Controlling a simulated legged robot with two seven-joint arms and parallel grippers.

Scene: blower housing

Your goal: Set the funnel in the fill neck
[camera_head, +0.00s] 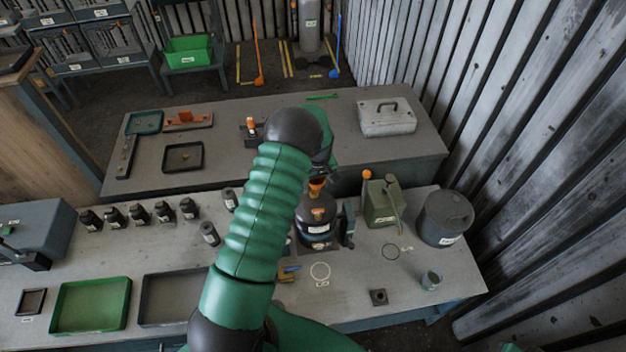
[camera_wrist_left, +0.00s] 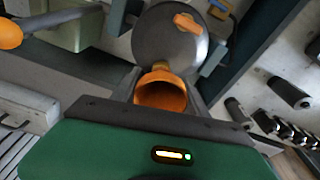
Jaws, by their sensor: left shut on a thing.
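My left gripper (camera_head: 318,180) is shut on an orange funnel (camera_wrist_left: 161,92), with a finger on each side of it in the left wrist view. The funnel (camera_head: 317,184) also shows in the head view, just above the top of the dark round housing (camera_head: 316,230). An orange part (camera_head: 319,213) shows on the housing's top. In the left wrist view the housing (camera_wrist_left: 160,38) lies just beyond the funnel, with an orange piece (camera_wrist_left: 187,22) on it. The fill neck is not clearly seen, and I cannot tell whether the spout touches it. My right gripper is out of view.
A green can (camera_head: 381,204) and a dark round drum (camera_head: 445,217) stand right of the housing. Several dark bottles (camera_head: 138,214) line the left. A green tray (camera_head: 91,305) lies at front left.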

